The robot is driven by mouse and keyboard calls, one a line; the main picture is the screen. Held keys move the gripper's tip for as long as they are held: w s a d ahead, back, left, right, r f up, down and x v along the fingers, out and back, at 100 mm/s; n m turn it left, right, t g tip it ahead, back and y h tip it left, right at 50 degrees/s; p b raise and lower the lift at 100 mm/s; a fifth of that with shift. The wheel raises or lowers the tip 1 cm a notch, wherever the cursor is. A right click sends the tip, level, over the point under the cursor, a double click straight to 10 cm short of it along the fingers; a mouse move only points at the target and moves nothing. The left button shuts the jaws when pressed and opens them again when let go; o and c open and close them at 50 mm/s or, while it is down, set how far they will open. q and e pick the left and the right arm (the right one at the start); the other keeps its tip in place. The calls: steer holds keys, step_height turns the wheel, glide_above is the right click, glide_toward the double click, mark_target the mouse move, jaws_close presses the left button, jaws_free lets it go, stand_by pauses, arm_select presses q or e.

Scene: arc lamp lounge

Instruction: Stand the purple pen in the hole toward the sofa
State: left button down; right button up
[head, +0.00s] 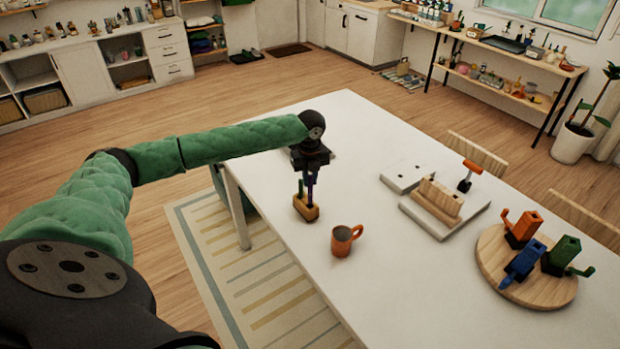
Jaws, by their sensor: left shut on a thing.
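The purple pen (311,186) is upright between the fingers of my left gripper (308,182), which is shut on it. The pen's lower end is at the small wooden block (306,209) on the white table (400,300). I cannot tell whether the tip is inside a hole or just above it. A thin green upright thing (300,188), perhaps another pen, stands at the block's left side. The block's holes are too small and covered to make out. I see no sofa that I can name with certainty. My right gripper is not in view.
An orange mug (343,241) stands close to the block, to its lower right. Farther right are a pale board with a wooden piece (438,200) and a round wooden tray (552,288) with orange, blue and green items. The table's front middle is clear.

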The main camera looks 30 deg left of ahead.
mark_target(310, 190)
arm_select(q)
steer(key=shift+f, duration=0.5)
stand_by(0.4)
steer(key=shift+f+b, duration=0.35)
steer(key=shift+f, duration=0.5)
steer(key=shift+f, duration=0.85)
steer(key=shift+f+b, duration=0.4)
steer(key=shift+f, duration=0.3)
steer(key=c, duration=1.3)
jaws_free()
steer(key=shift+r, duration=0.1)
